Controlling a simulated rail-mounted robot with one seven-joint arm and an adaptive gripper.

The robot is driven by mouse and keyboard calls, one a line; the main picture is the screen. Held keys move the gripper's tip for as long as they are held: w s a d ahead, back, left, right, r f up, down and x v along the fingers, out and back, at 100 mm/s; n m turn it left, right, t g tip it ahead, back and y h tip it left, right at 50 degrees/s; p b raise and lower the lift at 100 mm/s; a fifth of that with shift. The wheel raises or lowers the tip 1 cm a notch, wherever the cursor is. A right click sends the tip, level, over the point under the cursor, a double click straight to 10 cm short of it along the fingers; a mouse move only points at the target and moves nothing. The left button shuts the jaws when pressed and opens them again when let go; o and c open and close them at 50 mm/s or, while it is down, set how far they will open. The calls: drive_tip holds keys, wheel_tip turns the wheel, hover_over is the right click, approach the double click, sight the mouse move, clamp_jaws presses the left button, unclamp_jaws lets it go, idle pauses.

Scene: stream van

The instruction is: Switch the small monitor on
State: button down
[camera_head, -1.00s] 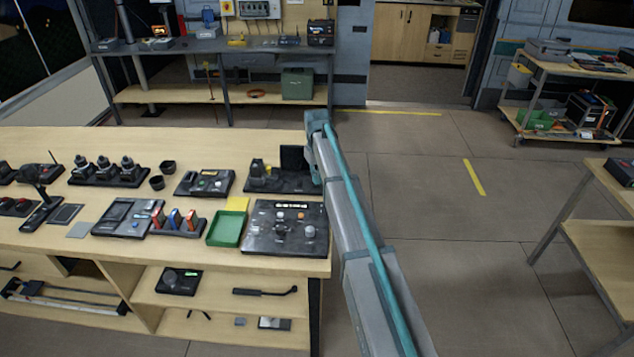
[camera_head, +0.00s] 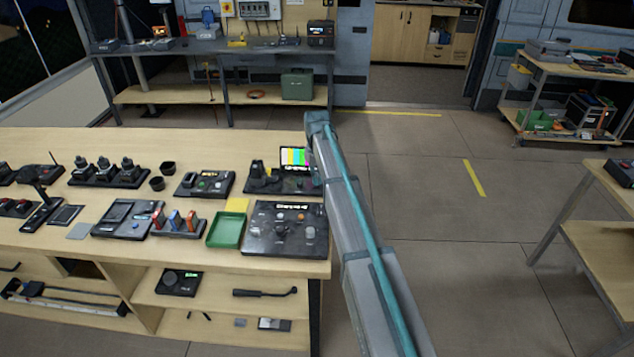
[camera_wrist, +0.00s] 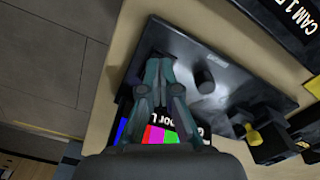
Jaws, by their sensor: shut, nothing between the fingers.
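The small monitor (camera_head: 296,157) stands at the right end of the bench, at the back of a dark base unit (camera_head: 262,186). Its screen is lit with vertical colour bars. In the wrist view the lit screen (camera_wrist: 158,134) shows partly behind my gripper, with part of a white-on-black label beside it. My gripper (camera_wrist: 158,68) is shut and empty, with its fingertips over the base plate in front of the screen. I cannot tell whether they touch it. A dark knob (camera_wrist: 205,81) stands on the plate beside the fingertips. In the head view my arm hides the gripper.
A control panel (camera_head: 284,230) with knobs lies in front of the base unit. A green tray (camera_head: 226,229) and a button box (camera_head: 206,183) are to the left. A black and yellow part (camera_wrist: 252,136) stands near the monitor. Open floor lies right of the bench.

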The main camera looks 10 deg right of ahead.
drive_tip(key=shift+r+p, duration=1.4)
drive_tip(key=shift+r, duration=1.75)
drive_tip(key=s+d+f+g+b, duration=0.1)
drive_tip(key=s+d+f, duration=0.4)
drive_tip(key=d+f, duration=0.55)
drive_tip(key=s+a+f+m+g, duration=0.1)
drive_tip(key=s+a+f, duration=0.1)
drive_tip(key=s+f, duration=0.85)
drive_tip(key=s+a+f+g+b, duration=0.15)
drive_tip(key=s+a+f, duration=0.25)
drive_tip(key=s+f, duration=1.1)
drive_tip(key=s+a+f+g, duration=0.1)
drive_tip(key=s+f, duration=0.2)
drive_tip(key=s, duration=0.8)
drive_tip(key=s+a+f+m+g+b, duration=0.1)
drive_tip(key=s+a+f, duration=0.1)
drive_tip(key=s, duration=1)
drive_tip(key=s+a+f+m+g, duration=0.1)
drive_tip(key=s+f, duration=0.2)
drive_tip(key=s, duration=0.8)
drive_tip(key=shift+s+a+f, duration=0.25)
drive_tip(key=shift+s+f, duration=0.15)
